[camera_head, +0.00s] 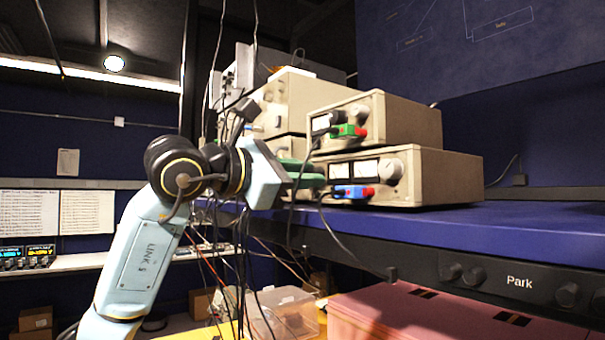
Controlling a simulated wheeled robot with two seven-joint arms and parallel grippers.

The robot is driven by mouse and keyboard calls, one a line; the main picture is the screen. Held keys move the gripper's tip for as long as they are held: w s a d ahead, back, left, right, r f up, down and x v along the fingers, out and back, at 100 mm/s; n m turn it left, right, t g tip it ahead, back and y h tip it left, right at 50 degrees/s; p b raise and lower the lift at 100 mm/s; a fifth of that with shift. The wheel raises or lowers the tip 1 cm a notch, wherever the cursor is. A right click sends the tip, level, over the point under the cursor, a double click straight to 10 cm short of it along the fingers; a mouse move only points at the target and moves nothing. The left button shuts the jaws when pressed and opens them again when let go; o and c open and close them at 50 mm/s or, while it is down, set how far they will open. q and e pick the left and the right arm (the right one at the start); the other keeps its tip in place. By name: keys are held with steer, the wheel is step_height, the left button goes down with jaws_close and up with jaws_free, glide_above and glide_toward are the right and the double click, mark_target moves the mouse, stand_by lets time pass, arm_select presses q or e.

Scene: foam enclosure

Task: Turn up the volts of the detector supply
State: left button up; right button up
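Beige power supplies are stacked on the blue shelf. The upper one (400,118) has a dial meter, a knob (360,112) and green and red plugs. The lower one (440,178) has two meters (353,169), a pale round knob (391,170) and blue and red plugs. I cannot read any label naming the detector supply. My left gripper (318,175) has green fingers pointing right at the lower unit's front, left of its meters and apart from its knob. The gap between its fingers is unclear. My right gripper is out of view.
More beige instruments (290,100) stand behind, at the left. Black cables (330,235) hang in front of the blue shelf (470,222) and around my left wrist. A pink case (400,318) and a clear plastic box (280,312) sit below.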

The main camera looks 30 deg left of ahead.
arm_select(q)
jaws_close()
steer(key=shift+m, duration=0.4)
steer(key=m, duration=0.5)
steer(key=shift+m, duration=0.3)
steer(key=m, duration=0.3)
steer(key=shift+f+m, duration=0.1)
steer(key=shift+m, duration=0.3)
steer(key=m, duration=0.3)
steer(key=shift+m+p, duration=0.3)
steer(key=m+p, duration=0.1)
steer(key=m, duration=0.5)
steer(key=shift+m+h, duration=0.3)
steer(key=shift+h, duration=0.1)
steer(key=m+p, duration=0.1)
steer(key=m, duration=0.6)
steer(key=shift+f, duration=0.1)
